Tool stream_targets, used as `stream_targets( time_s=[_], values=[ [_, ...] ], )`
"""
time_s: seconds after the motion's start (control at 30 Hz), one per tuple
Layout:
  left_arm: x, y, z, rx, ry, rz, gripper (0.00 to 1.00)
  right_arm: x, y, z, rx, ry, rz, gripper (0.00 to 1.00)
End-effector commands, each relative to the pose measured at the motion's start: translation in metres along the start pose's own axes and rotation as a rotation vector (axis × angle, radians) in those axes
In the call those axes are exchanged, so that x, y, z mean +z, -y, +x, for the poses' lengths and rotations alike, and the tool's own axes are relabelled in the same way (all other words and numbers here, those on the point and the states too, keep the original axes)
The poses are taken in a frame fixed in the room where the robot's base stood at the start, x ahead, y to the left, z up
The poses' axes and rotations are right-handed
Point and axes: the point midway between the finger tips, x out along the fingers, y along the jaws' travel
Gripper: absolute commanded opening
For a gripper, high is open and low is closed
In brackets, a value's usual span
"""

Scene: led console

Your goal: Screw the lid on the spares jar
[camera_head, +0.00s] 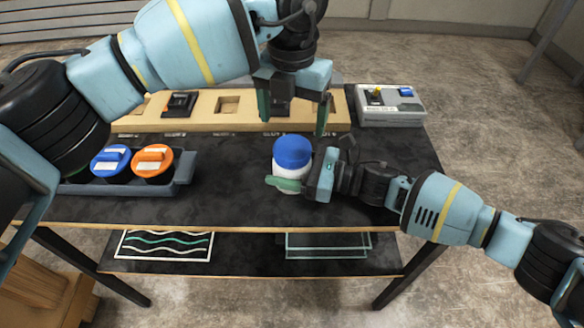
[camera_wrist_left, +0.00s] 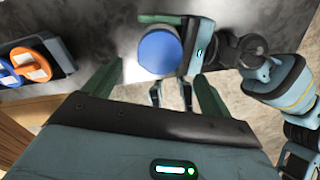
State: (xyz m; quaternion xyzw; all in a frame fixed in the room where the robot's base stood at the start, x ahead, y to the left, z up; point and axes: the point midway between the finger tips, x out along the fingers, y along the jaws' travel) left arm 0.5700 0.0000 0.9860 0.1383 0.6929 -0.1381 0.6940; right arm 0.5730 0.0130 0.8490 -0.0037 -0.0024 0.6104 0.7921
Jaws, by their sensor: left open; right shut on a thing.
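The spares jar (camera_head: 289,184) stands on the dark table near its front edge, a white jar with a blue lid (camera_head: 293,151) on top. My right gripper (camera_head: 290,186) is shut on the jar's body from the right, with a green finger across its front. My left gripper (camera_head: 294,118) is open above and behind the jar, fingers pointing down. In the left wrist view the blue lid (camera_wrist_left: 160,52) shows between the open fingers, apart from them. Whether the lid is seated tightly I cannot tell.
A grey tray (camera_head: 185,178) at the left holds a blue-lidded jar (camera_head: 111,161) and an orange-lidded jar (camera_head: 152,163). A wooden rack (camera_head: 190,122) with slots runs along the back. A grey box (camera_head: 391,105) stands at back right. A lower shelf (camera_head: 250,255) is below.

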Motion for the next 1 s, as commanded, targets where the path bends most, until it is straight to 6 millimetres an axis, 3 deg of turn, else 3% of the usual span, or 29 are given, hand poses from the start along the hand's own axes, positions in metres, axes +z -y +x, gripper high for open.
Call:
stream_targets(
  time_s=[0.4,0.87,1.0],
  values=[
    [-0.001,0.0,0.057,0.0,-0.003,-0.002,0.84,0.0,0.0,0.0,0.0,0.0,0.0,0.06],
    [-0.001,0.0,0.068,-0.001,-0.002,-0.002,0.84,0.0,0.0,0.0,0.0,0.0,-0.001,0.06],
    [0.0,0.0,0.068,-0.001,-0.001,-0.002,0.68,0.0,0.0,0.0,0.0,0.0,-0.001,0.06]
  ],
)
